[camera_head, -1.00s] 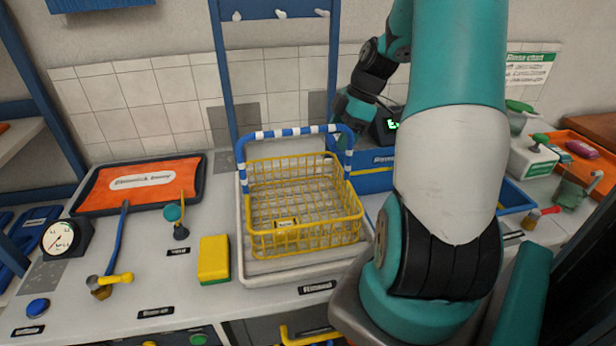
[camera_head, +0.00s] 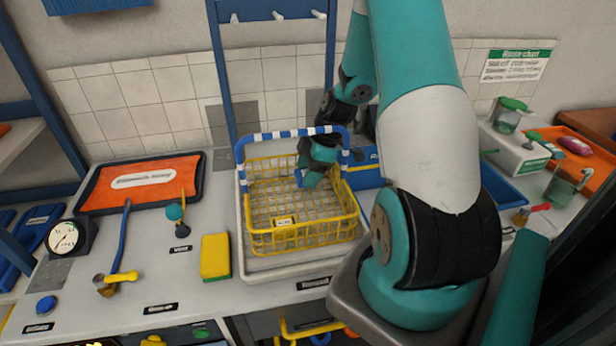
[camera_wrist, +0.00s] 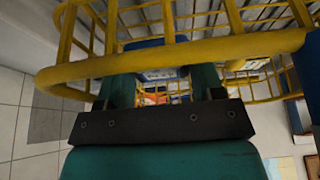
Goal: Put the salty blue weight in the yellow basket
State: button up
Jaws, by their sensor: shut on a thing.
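The yellow basket (camera_head: 262,236) is a wire basket with a blue-and-white handle, standing on a pale tray in the head view. My gripper (camera_head: 308,180) is at the basket's back right part, pointing down at or just inside the rim. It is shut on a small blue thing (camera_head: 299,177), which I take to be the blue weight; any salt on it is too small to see. In the wrist view the blue weight (camera_wrist: 152,57) shows partly between the fingers of my gripper (camera_wrist: 160,82), close to the yellow rim (camera_wrist: 200,52). I cannot tell whether the weight touches the mesh.
A yellow-green sponge (camera_head: 215,257) lies left of the basket. An orange tray (camera_head: 140,187), a dial gauge (camera_head: 65,238) and a blue-handled tool (camera_head: 124,240) are further left. A blue bin (camera_head: 502,180) is at the right. The basket's front inside is empty.

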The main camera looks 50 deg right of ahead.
jog(key=shift+f, duration=1.25)
jog(key=o, duration=1)
jog(key=shift+f, duration=0.1)
jog(key=shift+c, duration=0.2)
jog(key=b+v, duration=0.1)
jog(key=v, duration=1.1)
